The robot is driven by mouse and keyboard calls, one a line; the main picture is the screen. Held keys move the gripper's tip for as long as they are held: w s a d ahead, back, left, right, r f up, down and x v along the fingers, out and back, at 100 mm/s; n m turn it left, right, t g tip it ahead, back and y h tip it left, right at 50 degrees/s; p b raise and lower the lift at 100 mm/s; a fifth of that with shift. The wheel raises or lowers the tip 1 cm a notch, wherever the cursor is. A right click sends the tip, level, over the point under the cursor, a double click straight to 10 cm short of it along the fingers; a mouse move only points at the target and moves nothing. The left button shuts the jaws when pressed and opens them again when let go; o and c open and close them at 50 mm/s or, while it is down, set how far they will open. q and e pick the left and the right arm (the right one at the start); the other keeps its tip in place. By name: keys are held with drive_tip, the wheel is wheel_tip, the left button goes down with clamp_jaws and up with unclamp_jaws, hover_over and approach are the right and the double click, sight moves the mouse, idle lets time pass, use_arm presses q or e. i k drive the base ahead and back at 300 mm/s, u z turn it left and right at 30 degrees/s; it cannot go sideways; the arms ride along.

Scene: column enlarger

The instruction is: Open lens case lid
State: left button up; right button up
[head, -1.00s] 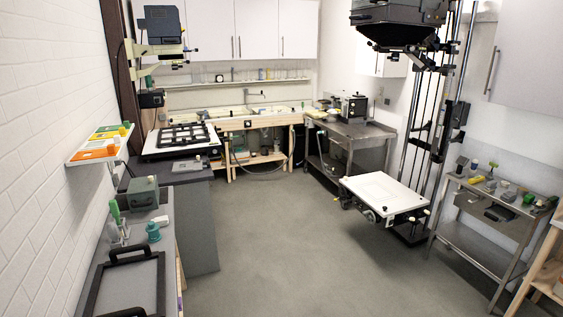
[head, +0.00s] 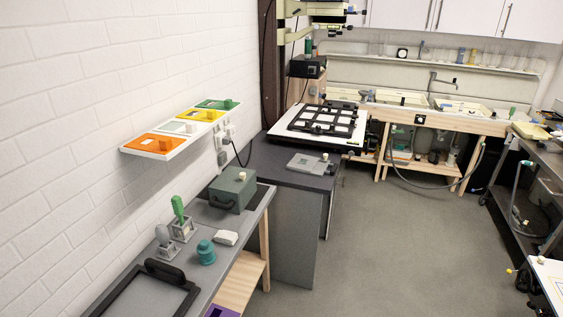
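A grey-green box (head: 232,190) with a dark handle on its front and a pale knob on its top stands on the grey bench along the left wall. It looks like the lens case, and its lid is shut. Neither of my grippers is in view.
On the same bench are a teal jar (head: 206,252), a white block (head: 227,238), a green-handled tool in a holder (head: 180,222) and a black-framed tray (head: 150,292). A wall shelf (head: 168,146) holds coloured plates. A dark cabinet (head: 285,235) adjoins the bench. The grey floor (head: 375,240) is clear.

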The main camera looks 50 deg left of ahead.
sight(241, 181)
drive_tip(key=i, duration=2.95)
drive_tip(key=u, duration=2.55)
